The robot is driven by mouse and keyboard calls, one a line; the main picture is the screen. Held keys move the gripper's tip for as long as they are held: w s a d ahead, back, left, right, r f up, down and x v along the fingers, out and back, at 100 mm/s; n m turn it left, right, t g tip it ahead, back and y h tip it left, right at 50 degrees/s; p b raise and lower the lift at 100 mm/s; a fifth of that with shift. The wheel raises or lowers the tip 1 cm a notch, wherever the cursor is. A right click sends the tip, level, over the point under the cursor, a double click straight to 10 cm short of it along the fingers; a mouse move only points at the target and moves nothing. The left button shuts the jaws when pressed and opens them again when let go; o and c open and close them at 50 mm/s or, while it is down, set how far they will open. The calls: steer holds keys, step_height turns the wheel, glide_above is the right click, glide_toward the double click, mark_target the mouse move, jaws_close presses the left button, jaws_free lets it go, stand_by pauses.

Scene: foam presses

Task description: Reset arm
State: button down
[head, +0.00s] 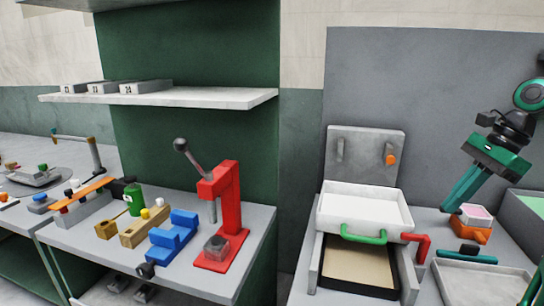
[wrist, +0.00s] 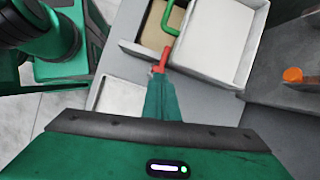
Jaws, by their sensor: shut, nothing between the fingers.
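My gripper (head: 447,209) is at the right in the head view, with its green fingers pointing down and to the left. The fingers are shut and hold nothing. In the wrist view the shut fingers (wrist: 160,84) point up the picture, and their tips overlap the red handle (wrist: 160,68) of the press. I cannot tell from this whether they touch it. The press has a white upper tray (head: 358,208) with a green handle (head: 364,235), above a dark-rimmed lower part with a beige sheet (head: 358,268). The red handle also shows in the head view (head: 422,246).
An orange block with a pink-white top (head: 472,231) sits close beside my fingertips. A grey tray (head: 480,280) lies at the front right. An orange knob (head: 390,159) is on the press's back plate. A red lever press (head: 222,220) stands on the left bench.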

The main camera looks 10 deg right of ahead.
steer(key=s+a+f+n+h, duration=0.2)
steer(key=s+a+f+n, duration=0.2)
steer(key=a+f+n, duration=0.3)
steer(key=s+f+n+g+h, duration=0.1)
steer(key=s+f+n, duration=0.2)
steer(key=s, duration=0.3)
steer(key=s+a+f+n+h, duration=0.1)
steer(key=s+f+n, duration=0.2)
steer(key=s, duration=0.3)
steer(key=shift+s+a+f+n+g, duration=0.2)
steer(key=shift+s+n+g, duration=0.1)
steer(key=shift+n+g, duration=0.15)
